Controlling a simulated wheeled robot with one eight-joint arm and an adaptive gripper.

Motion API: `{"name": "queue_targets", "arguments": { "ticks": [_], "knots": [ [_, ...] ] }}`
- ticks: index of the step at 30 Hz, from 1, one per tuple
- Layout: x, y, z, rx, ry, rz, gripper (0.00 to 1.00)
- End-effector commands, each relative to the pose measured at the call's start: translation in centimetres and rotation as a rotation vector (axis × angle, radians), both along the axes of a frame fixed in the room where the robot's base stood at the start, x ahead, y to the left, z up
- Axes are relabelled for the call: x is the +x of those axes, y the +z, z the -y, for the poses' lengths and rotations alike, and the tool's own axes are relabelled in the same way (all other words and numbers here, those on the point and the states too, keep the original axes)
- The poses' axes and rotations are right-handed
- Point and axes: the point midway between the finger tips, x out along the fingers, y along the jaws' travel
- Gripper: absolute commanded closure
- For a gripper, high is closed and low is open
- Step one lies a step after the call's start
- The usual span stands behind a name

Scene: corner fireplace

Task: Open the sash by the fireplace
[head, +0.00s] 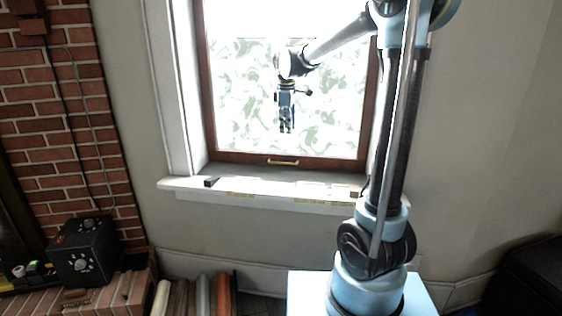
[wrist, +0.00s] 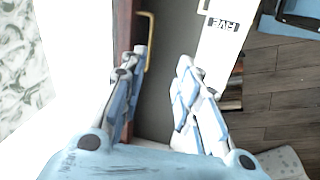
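The sash (head: 235,157) is a brown wooden frame around a bright patterned pane, beside the brick fireplace. It looks shut, its bottom rail low near the white sill. A brass handle (head: 283,162) sits on the middle of the bottom rail. My gripper (head: 286,131) hangs fingers down in front of the pane, above the handle in the head view. In the wrist view my gripper (wrist: 165,58) has its two fingers apart with nothing between them. The handle (wrist: 147,40) shows beyond the left fingertip, on the brown rail (wrist: 122,35); whether they touch is unclear.
The white sill (head: 180,184) juts out below the sash, with a small dark block (head: 211,182) at its left. A black box with knobs (head: 86,250) stands on the brick hearth at left. Several upright rolls (head: 200,297) stand below the window. The wall right of the window is bare.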

Motion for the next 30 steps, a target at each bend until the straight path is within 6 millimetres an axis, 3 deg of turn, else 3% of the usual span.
{"name": "queue_targets", "arguments": {
  "ticks": [4, 11, 30],
  "knots": [
    [1.8, -0.2, -2.2, -0.013, 0.071, 0.000, 0.70],
    [2.6, -1.1, -3.0, -0.020, 0.100, -0.001, 0.70],
    [4.5, -11.5, -2.7, -0.020, 0.098, -0.001, 0.70]
  ]
}}
